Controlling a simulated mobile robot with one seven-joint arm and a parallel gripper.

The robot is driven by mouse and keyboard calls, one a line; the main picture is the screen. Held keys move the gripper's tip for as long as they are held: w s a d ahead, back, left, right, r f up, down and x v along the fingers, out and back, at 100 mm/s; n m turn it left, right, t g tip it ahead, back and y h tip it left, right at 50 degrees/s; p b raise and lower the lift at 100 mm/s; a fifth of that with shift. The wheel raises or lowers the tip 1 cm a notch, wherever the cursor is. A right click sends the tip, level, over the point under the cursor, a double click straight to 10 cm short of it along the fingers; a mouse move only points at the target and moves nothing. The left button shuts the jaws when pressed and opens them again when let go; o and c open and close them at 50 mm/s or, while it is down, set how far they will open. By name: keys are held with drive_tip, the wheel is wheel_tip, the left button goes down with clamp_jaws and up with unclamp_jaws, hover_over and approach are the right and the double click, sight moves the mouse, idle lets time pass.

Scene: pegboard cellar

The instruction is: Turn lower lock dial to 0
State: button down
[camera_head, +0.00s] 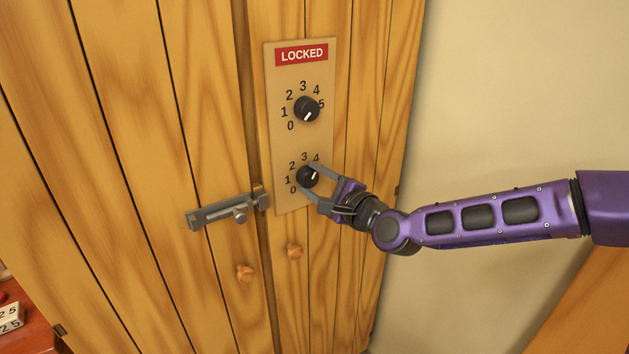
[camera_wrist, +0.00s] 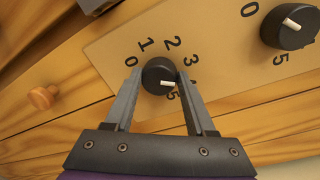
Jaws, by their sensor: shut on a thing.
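The lower lock dial (camera_head: 306,176) is a round black knob with a white pointer mark, on a tan plate (camera_head: 285,148) on the wooden cabinet. In the wrist view, the lower dial (camera_wrist: 157,75) has its mark pointing right, towards the 4, which a finger partly hides. Its 0 (camera_wrist: 130,60) is just beyond the left finger. My gripper (camera_head: 305,177) is shut on the lower dial, one finger on each side, and it also shows in the wrist view (camera_wrist: 158,80). A red LOCKED sign (camera_head: 301,55) tops the plate.
The upper dial (camera_head: 307,109) is close above, its mark pointing down and slightly left. A metal bolt latch (camera_head: 225,211) is left of the plate. Wooden knobs (camera_head: 294,251) (camera_head: 246,273) stick out below. A plain wall (camera_head: 500,90) stands right of the cabinet.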

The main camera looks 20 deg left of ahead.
drive_tip(key=n, duration=0.4)
drive_tip(key=shift+s+a+t+b, duration=0.1)
drive_tip(key=shift+t+b, duration=0.2)
drive_tip(key=n+b, duration=0.1)
drive_tip(key=n, duration=0.3)
drive_tip(key=shift+f+n+h, duration=0.15)
drive_tip(key=shift+n+h, duration=0.15)
drive_tip(key=shift+h, duration=0.1)
drive_tip(key=n+t+b, duration=0.1)
drive_tip(key=n+b, duration=0.2)
drive_tip(key=n, duration=0.1)
drive_tip(key=shift+f, duration=0.15)
drive_tip(key=n+b, duration=0.2)
drive_tip(key=n, duration=0.1)
drive_tip(key=shift+f+n+b, duration=0.15)
drive_tip(key=shift+n+b, duration=0.15)
drive_tip(key=shift+b, duration=0.1)
drive_tip(key=n+b, duration=0.3)
drive_tip(key=shift+t, duration=0.3)
drive_tip(key=n+b, duration=0.1)
drive_tip(key=n, duration=0.7)
drive_tip(key=shift+n+y, duration=0.5)
drive_tip(key=shift+n, duration=1.8)
